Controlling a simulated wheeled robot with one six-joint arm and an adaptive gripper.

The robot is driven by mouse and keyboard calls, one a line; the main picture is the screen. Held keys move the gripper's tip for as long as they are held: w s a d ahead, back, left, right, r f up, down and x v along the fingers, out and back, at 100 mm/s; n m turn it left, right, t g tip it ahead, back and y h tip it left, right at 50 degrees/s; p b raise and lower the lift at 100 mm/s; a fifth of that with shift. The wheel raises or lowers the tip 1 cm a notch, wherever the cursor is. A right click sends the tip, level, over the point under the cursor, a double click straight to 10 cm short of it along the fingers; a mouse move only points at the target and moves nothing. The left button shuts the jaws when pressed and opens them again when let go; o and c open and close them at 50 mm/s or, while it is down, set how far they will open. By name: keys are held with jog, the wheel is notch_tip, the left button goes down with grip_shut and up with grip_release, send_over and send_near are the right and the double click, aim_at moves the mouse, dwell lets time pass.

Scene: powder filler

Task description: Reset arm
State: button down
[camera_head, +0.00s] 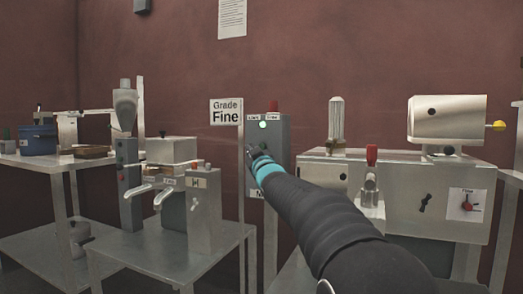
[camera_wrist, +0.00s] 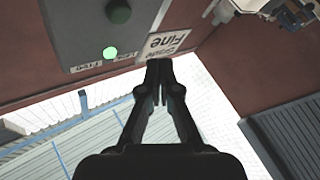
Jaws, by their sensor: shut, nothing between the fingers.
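My arm reaches from the lower right of the head view to a grey control box (camera_head: 278,138) on a post. My gripper (camera_head: 250,150) is at the left side of this box, partly hidden by my wrist. In the wrist view my gripper (camera_wrist: 159,98) is shut, with its fingertips together and nothing between them. The grey box (camera_wrist: 85,30) shows there with a lit green button (camera_wrist: 110,53) and a dark round knob (camera_wrist: 118,11). The fingertips are near the sign reading "Fine" (camera_wrist: 172,44); I cannot tell whether they touch anything.
A silver machine (camera_head: 415,200) stands at the right, with a red-topped part (camera_head: 371,157) and a cylinder head (camera_head: 447,120). A table (camera_head: 150,245) with filler equipment stands left of my arm. Another table with a blue pot (camera_head: 38,140) is at the far left.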

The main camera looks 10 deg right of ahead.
jog(key=shift+f, duration=0.1)
dwell(0.3)
jog(key=d+f+m+g+h, duration=0.3)
jog(key=f+g, duration=0.2)
jog(key=f, duration=0.9)
jog(key=s+d+f+m+g, duration=0.1)
jog(key=s+f+m+g, duration=0.1)
jog(key=s+f+g, duration=0.4)
jog(key=s+a+f+g, duration=0.1)
jog(key=s+f, duration=0.3)
jog(key=s, duration=1.1)
jog(key=s+a+f+m+g+p, duration=0.1)
jog(key=s+f, duration=0.3)
jog(key=s, duration=1.1)
jog(key=s+a+f+m+g+p, duration=0.1)
jog(key=s+f, duration=0.3)
jog(key=s, duration=1.1)
jog(key=shift+a+f+g, duration=0.15)
jog(key=shift+f+g, duration=0.2)
jog(key=shift+g, duration=0.45)
